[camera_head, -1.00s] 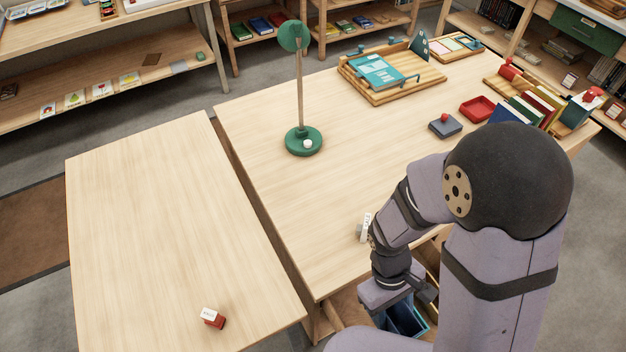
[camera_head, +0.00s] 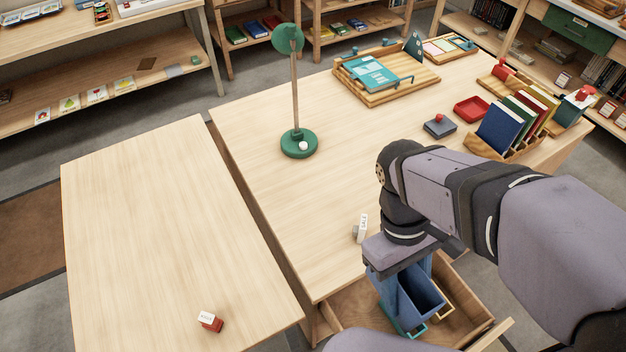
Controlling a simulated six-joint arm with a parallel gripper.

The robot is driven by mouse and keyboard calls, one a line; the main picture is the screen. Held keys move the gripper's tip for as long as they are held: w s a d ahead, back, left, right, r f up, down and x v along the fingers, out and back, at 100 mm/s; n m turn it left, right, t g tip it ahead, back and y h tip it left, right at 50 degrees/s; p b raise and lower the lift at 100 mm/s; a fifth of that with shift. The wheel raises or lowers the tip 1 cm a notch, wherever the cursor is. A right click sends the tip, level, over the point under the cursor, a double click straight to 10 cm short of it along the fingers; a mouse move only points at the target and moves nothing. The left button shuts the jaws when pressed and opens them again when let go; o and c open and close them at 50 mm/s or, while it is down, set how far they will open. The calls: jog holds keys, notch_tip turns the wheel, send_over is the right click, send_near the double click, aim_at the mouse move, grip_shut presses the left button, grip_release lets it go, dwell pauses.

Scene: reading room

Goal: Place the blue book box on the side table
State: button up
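The blue book box (camera_head: 424,294) is an open-topped box hanging tilted from my gripper (camera_head: 408,272), just above the open wooden drawer (camera_head: 468,328). The gripper's fingers are mostly hidden by its own body and the box, but the box moves with it, so it looks shut on the box's upper edge. The side table (camera_head: 160,220), a light wood top at the left, stands apart from the main desk by a narrow dark gap. It is bare except for a small red stamp with a white top (camera_head: 210,321) near its front edge.
On the desk (camera_head: 330,210) stand a green lamp (camera_head: 298,143), a small white block (camera_head: 362,228), a grey pad with a red knob (camera_head: 440,127), a red tray (camera_head: 472,109) and a book rack (camera_head: 515,125). Teal (camera_head: 405,331) and yellow frames show in the drawer.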

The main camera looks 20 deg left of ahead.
jog(key=w+a+m+g+y, duration=0.1)
jog(key=w+a+m+y, duration=0.3)
jog(key=a, duration=0.8)
jog(key=w+a+m+h, duration=0.15)
jog(key=a+m, duration=0.35)
jog(key=a, duration=0.7)
jog(key=s+a+m+t+y, duration=0.1)
jog(key=s+a+m+y, duration=0.2)
jog(key=a, duration=0.7)
jog(key=s+a+m+y, duration=0.1)
jog(key=s+a+m, duration=0.2)
jog(key=a+m, duration=0.5)
jog(key=shift+w+a+f+n+p, duration=0.1)
jog(key=shift+a+f+n+p, duration=0.25)
jog(key=shift+f, duration=2.2)
jog(key=shift+w+a+f+n+p, duration=0.2)
jog(key=shift+f+n, duration=0.25)
jog(key=shift+f, duration=2.05)
jog(key=shift+w+a+f+n+p, duration=0.15)
jog(key=shift+a+f+n, duration=0.25)
jog(key=shift+f, duration=2.15)
jog(key=shift+s, duration=0.1)
jog(key=shift+f, duration=0.2)
jog(key=o, duration=1.1)
